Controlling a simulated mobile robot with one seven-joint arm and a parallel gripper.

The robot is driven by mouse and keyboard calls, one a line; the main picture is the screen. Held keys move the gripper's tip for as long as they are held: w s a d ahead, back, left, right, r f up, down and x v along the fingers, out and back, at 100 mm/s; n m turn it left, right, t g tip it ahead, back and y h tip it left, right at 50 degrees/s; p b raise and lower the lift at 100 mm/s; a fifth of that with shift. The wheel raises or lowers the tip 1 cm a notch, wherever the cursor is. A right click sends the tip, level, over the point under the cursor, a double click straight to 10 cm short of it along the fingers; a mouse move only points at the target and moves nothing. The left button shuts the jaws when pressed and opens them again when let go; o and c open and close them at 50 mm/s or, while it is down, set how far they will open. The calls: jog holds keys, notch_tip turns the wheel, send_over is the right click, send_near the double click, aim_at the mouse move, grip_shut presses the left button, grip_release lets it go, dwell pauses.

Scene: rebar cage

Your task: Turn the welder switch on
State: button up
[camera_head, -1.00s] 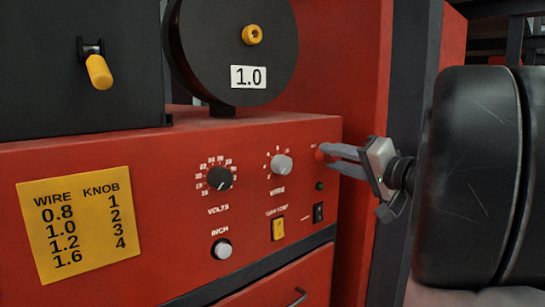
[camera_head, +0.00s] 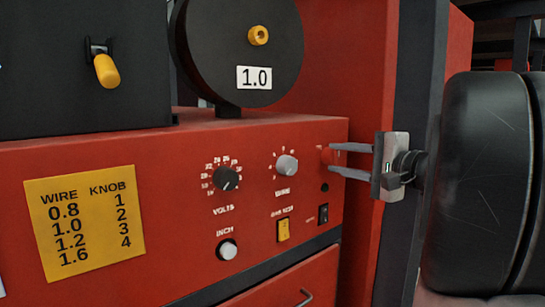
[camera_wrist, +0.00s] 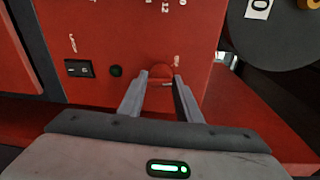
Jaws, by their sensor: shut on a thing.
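The welder's red panel (camera_head: 130,150) fills the left and middle of the head view. A red rotary switch (camera_head: 327,155) is at its upper right corner; it also shows in the wrist view (camera_wrist: 161,72). My gripper (camera_head: 333,160) reaches in from the right, its two grey fingers closed on either side of the red switch. In the wrist view the fingertips (camera_wrist: 160,76) flank the switch. The fingers partly cover it, and I cannot read its pointer. Below it are a dark round lamp (camera_head: 325,188) and a black rocker switch (camera_head: 323,214).
Left on the panel are the wire knob (camera_head: 286,165), the volts knob (camera_head: 226,179), a yellow rocker (camera_head: 283,230), an inch button (camera_head: 228,250) and a yellow chart (camera_head: 85,222). A wire spool (camera_head: 215,50) stands above. A dark post (camera_head: 412,110) rises behind my gripper.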

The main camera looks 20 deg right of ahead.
jog(key=shift+d+r+m+g+y+p, duration=0.15)
jog(key=shift+m+y+p, duration=0.15)
jog(key=shift+m+p, duration=1.55)
jog(key=shift+r+m+g+y+p, duration=0.25)
jog(key=shift+m+p, duration=0.55)
jog(key=shift+m, duration=1.95)
jog(key=shift+f, duration=0.15)
jog(key=o, duration=1)
jog(key=shift+f, duration=0.1)
jog(key=shift+s, duration=0.1)
jog(key=b+v, duration=0.1)
jog(key=v, duration=1.6)
jog(key=shift+s+f, duration=0.1)
